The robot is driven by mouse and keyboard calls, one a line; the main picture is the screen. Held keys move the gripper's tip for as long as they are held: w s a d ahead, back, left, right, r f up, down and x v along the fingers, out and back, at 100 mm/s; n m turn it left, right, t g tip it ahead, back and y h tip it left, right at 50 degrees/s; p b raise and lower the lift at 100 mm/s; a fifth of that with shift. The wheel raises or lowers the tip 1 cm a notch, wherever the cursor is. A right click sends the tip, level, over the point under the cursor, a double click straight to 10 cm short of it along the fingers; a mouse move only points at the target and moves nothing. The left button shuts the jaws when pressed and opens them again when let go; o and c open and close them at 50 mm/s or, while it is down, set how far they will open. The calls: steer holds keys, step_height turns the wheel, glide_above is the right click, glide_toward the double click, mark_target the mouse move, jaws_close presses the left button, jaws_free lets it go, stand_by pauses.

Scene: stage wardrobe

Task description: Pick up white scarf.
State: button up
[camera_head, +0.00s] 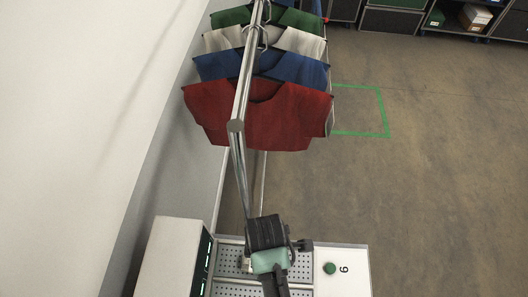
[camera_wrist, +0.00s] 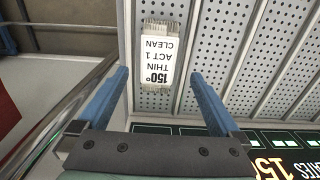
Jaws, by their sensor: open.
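A small white piece with fringed ends, which looks like the folded white scarf (camera_wrist: 157,60), lies on a perforated pale grey slatted surface in the wrist view. Its label reads "150° THIN ACT 1 CLEAN", upside down in the picture. My gripper (camera_wrist: 160,73) is open and empty. Its two blue fingers point toward the scarf, one on each side of it in the picture, with no visible contact. In the head view, a small pale thing (camera_head: 244,265) shows beside my arm on the perforated surface; I cannot tell if it is the scarf.
A white box with a lit display (camera_head: 177,258) stands at left. A metal rail (camera_head: 245,75) carries several garments, a red one (camera_head: 260,118) nearest.

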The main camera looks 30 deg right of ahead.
mark_target(246, 266)
steer(key=shift+w+f+p, duration=0.1)
steer(key=shift+f+p, duration=0.45)
steer(key=shift+f, duration=2.35)
steer(key=shift+c, duration=0.2)
steer(key=c, duration=1.4)
steer(key=shift+o, duration=0.2)
steer(key=shift+r, duration=0.1)
